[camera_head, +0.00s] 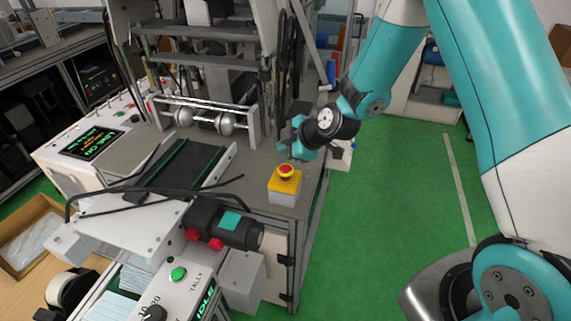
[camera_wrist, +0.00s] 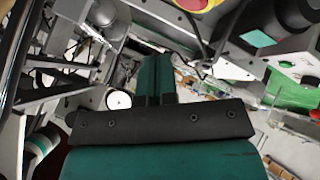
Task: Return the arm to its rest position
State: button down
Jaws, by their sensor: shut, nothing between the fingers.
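My teal and white arm (camera_head: 385,60) reaches down from the upper right in the head view. My gripper (camera_head: 294,148) is just above and behind the emergency stop box, beside the machine's edge. In the wrist view my gripper (camera_wrist: 153,80) has its teal fingers together with nothing between them. The yellow box with the red emergency stop button (camera_head: 286,172) stands on the machine's corner. Its red and yellow top also shows at the upper edge of the wrist view (camera_wrist: 200,3). Whether the fingers touch anything is hard to tell.
The mask machine (camera_head: 190,150) with rollers and a dark belt fills the left. A panel with a green button (camera_head: 178,274) and a dark motor with red knobs (camera_head: 225,226) stand in front. An open cardboard box (camera_head: 35,235) lies at left. Green floor (camera_head: 385,200) is clear at right.

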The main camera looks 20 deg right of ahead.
jog(key=shift+r+p, duration=0.3)
jog(key=shift+r, duration=0.65)
jog(key=s+a+r+m+g+b, duration=0.2)
jog(key=s+a+r+m+g, duration=0.3)
jog(key=s+r, duration=0.65)
jog(key=s+r+m+g+h+b, duration=0.1)
jog(key=s+r+m+g+b, duration=0.1)
jog(key=s, duration=1.7)
jog(key=shift+d+r+m+g, duration=0.35)
jog(key=shift+r+m, duration=0.3)
jog(key=shift+m, duration=0.45)
